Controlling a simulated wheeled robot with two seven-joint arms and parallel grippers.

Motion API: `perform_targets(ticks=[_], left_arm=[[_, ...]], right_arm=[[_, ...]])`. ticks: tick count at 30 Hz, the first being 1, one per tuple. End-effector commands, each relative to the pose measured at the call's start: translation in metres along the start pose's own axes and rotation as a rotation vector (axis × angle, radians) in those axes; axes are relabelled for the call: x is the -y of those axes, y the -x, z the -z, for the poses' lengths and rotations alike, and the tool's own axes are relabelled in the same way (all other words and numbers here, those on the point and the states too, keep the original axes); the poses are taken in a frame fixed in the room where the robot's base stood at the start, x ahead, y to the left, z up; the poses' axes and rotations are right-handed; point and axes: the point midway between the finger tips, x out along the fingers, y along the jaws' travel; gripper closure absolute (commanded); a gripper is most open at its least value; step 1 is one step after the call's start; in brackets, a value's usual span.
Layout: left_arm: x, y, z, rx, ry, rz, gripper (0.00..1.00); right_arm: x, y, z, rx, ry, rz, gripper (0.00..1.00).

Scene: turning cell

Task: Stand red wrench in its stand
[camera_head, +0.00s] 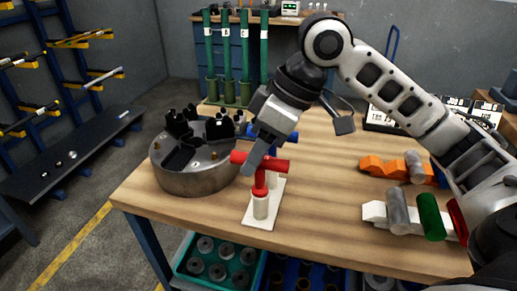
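The red wrench (262,181) is T-shaped, with its crossbar on top and its stem pointing down. The stand has a flat white base. A blue wrench (288,138) shows behind, partly covered by my gripper. My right gripper (252,165) reaches down from the upper right, with a grey finger across the red crossbar. The other finger is hidden, so I cannot tell whether it grips. My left gripper is not in view.
A round grey chuck (195,180) stands close left of the stand. At right are an orange block (382,168) and a white block (374,212) carrying cylinders. Green tubes (227,60) stand at the back. The wooden table (325,205) is clear right of the stand.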

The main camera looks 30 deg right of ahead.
Motion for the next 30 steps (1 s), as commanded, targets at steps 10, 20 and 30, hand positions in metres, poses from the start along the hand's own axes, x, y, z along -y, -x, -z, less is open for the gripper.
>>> perform_targets(ticks=[10,20,30], left_arm=[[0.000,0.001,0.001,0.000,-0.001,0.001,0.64],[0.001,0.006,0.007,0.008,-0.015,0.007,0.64],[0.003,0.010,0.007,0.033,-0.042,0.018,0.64]], right_arm=[[0.000,0.003,0.000,0.000,-0.001,-0.001,0.54],[-0.001,0.064,0.002,-0.004,-0.001,-0.005,0.54],[0.000,0.139,0.001,-0.003,0.000,-0.002,0.54]])
